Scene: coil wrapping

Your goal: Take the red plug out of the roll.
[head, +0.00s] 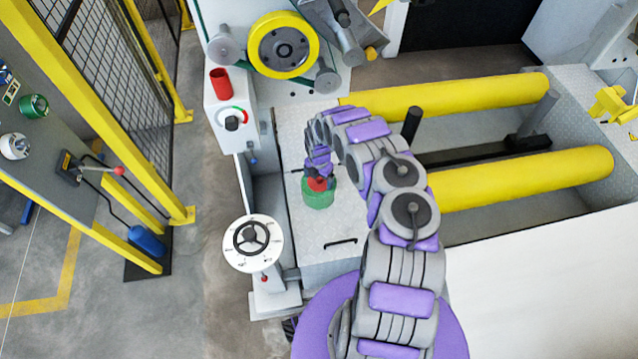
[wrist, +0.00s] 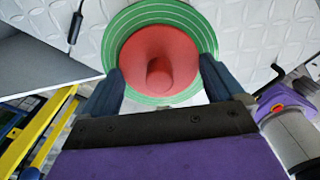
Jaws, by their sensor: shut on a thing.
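The green roll (head: 318,199) stands on the grey plate deck, left of my arm in the head view. The red plug (head: 318,184) is at the top of the roll, under my gripper. In the wrist view the plug (wrist: 180,62) is a round red disc with a knob in its middle, framed by the roll's green rings (wrist: 133,32). My gripper (wrist: 160,78) has a dark finger at each side of the plug and is shut on it. I cannot tell how deep the plug sits in the roll.
A white dial (head: 252,243) on a post stands left of the deck. A grey control box with a red cup (head: 220,83) is behind it. Yellow rollers (head: 520,179) lie to the right of my arm. A black rod (head: 411,124) stands near my arm.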

